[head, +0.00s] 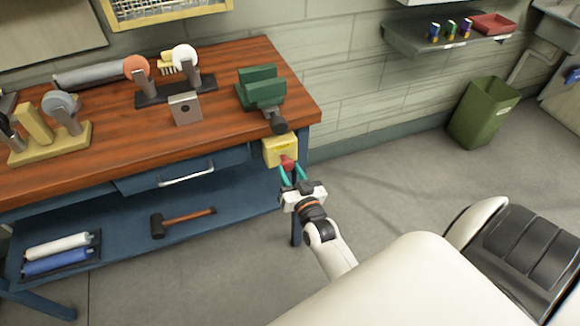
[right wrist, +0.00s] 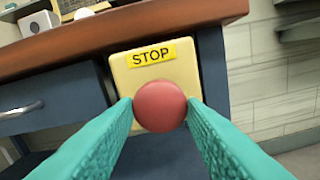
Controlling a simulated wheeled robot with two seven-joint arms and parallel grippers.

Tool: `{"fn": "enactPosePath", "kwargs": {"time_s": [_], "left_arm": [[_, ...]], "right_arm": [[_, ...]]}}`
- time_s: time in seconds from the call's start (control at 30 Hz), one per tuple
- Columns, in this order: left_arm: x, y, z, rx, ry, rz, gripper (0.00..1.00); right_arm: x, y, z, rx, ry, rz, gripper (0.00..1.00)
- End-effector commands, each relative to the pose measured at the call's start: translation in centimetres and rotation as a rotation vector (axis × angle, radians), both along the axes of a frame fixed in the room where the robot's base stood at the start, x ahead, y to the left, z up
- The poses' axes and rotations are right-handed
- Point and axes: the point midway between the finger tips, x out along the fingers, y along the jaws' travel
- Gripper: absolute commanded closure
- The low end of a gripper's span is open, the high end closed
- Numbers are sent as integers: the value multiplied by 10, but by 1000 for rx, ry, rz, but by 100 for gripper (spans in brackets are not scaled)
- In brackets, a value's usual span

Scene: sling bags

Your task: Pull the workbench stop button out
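The stop button is a red round knob (right wrist: 160,105) on a pale yellow box (head: 279,151) fixed to the front right of the workbench. The box carries a yellow STOP label (right wrist: 152,56) above the knob. In the head view the red knob (head: 288,162) shows between the teal fingers of my right gripper (head: 292,174). In the right wrist view the fingers of my right gripper (right wrist: 160,112) lie on either side of the knob, their tips close to its edges. Whether they press on it cannot be told. My left gripper is not in view.
A green vise (head: 262,88) sits on the wooden benchtop (head: 140,140) above the box. A blue drawer with a handle (head: 186,174) is to the left. A mallet (head: 180,220) lies on the lower shelf. Open floor lies to the right, with a green bin (head: 483,112) by the wall.

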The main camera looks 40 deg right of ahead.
Motion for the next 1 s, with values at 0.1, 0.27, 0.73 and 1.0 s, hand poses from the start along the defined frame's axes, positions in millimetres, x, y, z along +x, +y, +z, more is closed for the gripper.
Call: {"fn": "enactPosePath", "kwargs": {"time_s": [0.1, 0.27, 0.73, 1.0], "left_arm": [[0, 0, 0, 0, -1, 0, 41], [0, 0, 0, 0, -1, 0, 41], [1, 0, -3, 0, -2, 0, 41], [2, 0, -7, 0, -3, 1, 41]], "right_arm": [[-1, 1, -2, 2, 4, 0, 44], [-1, 0, -1, 2, 3, 1, 41], [-49, 12, -3, 1, 6, -1, 41], [-100, 24, -3, 2, 6, 0, 41]]}}
